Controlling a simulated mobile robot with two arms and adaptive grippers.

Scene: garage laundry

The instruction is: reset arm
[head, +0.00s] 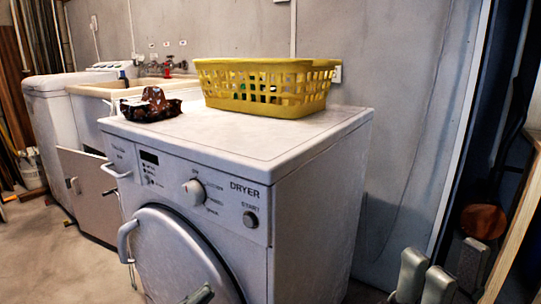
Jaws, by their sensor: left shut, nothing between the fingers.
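My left gripper (200,294) shows only as a small dark tip at the bottom edge, in front of the dryer door, and is shut and empty. My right gripper (426,268) is at the bottom right, beside the dryer, with two grey-green fingers pointing up and a gap between them. It looks open, with nothing seen between the fingers. The rest of both arms is out of view. The white dryer (318,185) stands in the middle, its round door (180,255) at the lower front.
A yellow basket (262,107) and a dark reddish-brown object (152,104) sit on the dryer top. A sink (122,88) and a white appliance (55,125) stand at left. A wooden edge (515,235) is at far right. Floor shows at lower left.

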